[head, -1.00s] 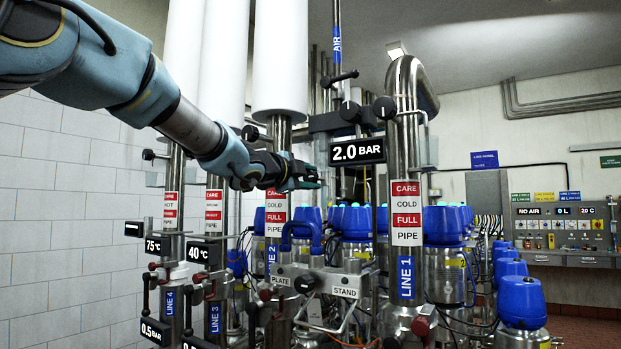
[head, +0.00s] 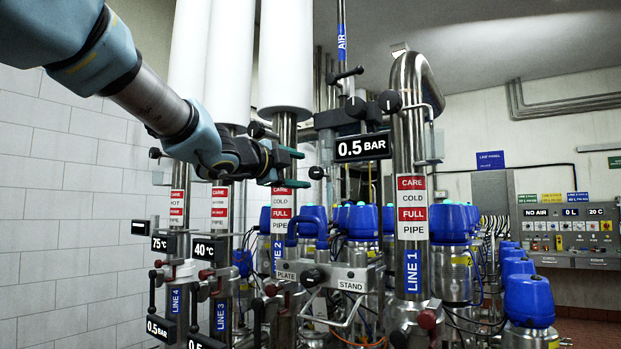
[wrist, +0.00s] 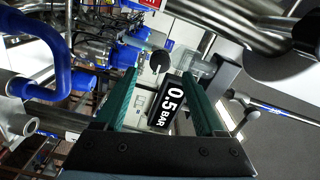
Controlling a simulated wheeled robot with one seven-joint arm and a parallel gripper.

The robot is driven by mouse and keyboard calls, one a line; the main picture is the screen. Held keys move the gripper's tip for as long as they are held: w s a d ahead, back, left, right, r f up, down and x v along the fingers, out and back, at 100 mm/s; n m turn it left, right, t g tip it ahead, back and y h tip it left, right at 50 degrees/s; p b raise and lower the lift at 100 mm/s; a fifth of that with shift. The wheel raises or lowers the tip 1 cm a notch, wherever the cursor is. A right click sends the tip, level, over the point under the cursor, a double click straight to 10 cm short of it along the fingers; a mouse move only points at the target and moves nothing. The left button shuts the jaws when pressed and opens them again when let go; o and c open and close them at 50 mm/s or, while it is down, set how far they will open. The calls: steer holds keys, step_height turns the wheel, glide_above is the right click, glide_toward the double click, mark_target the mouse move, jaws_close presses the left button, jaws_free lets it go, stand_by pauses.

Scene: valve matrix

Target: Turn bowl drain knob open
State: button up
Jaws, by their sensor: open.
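My gripper (head: 300,168) is open, its green fingers apart and empty, left of and below the 0.5 BAR display (head: 362,147). A small black knob (head: 316,172) is just right of the fingertips in the head view. A round black knob (wrist: 160,61) shows beyond the gap between the fingers in the wrist view, apart from them. It looks like the same knob, but I cannot tell for sure that it is the bowl drain knob. The display also shows between the fingers in the wrist view (wrist: 170,101). No label names the drain.
Two more black knobs (head: 388,101) sit above the display beside the LINE 1 pipe (head: 413,250). The LINE 2 pipe (head: 283,215) stands behind my gripper. A blue hose bend (head: 306,219) and the PLATE and STAND bracket (head: 345,278) lie below. Space is tight among the pipes.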

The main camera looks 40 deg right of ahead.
steer(key=v, duration=0.3)
steer(key=shift+s+a, duration=0.1)
steer(key=shift+a, duration=0.25)
steer(key=w+a+f+n+t+y, duration=0.55)
steer(key=w+a+f+n, duration=0.45)
steer(key=w+a+f, duration=0.3)
steer(key=w+a+f+n+y, duration=0.4)
steer(key=a+f+n+y, duration=0.3)
steer(key=a+f, duration=0.6)
steer(key=s+a+f+n+g+y, duration=0.4)
steer(key=a+f+n, duration=0.2)
steer(key=a+f, duration=0.65)
steer(key=s+a+f+n+g, duration=0.4)
steer(key=s+a+f+n, duration=0.2)
steer(key=s, duration=0.6)
steer(key=a+f, duration=0.2)
steer(key=a, duration=0.1)
steer(key=shift+s+a+y, duration=0.15)
steer(key=shift+a+y, duration=0.05)
steer(key=shift+y, duration=0.15)
